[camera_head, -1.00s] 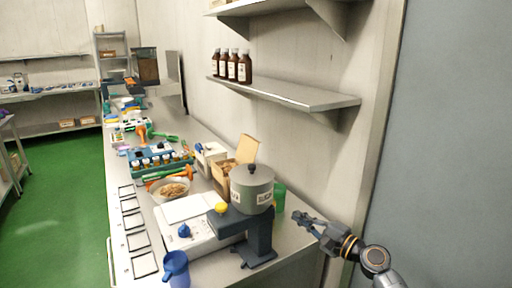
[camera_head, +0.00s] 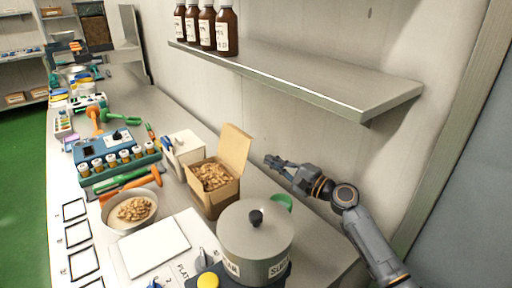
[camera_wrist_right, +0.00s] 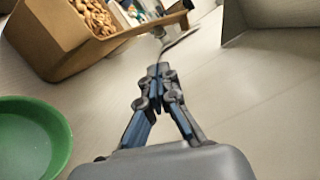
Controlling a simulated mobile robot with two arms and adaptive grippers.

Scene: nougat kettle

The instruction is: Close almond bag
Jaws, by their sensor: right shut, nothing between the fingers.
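The almond bag (camera_head: 212,178) looks like a brown carton full of nuts. Its tall flap (camera_head: 235,148) stands up at the back right, so the top is open. It also shows at the upper left of the right wrist view (camera_wrist_right: 60,45), tilted by the camera angle. My right gripper (camera_head: 268,160) is shut and empty, just right of the raised flap, near the wall. In the right wrist view its fingertips (camera_wrist_right: 158,72) meet, with a visible gap to the carton. My left gripper is out of view.
A lidded grey pot (camera_head: 255,235) stands in front of the carton, with a green cup (camera_head: 283,201) behind it, also seen in the wrist view (camera_wrist_right: 35,140). A nut bowl (camera_head: 130,210) and a white box (camera_head: 186,150) stand left. A metal shelf (camera_head: 300,80) hangs above.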

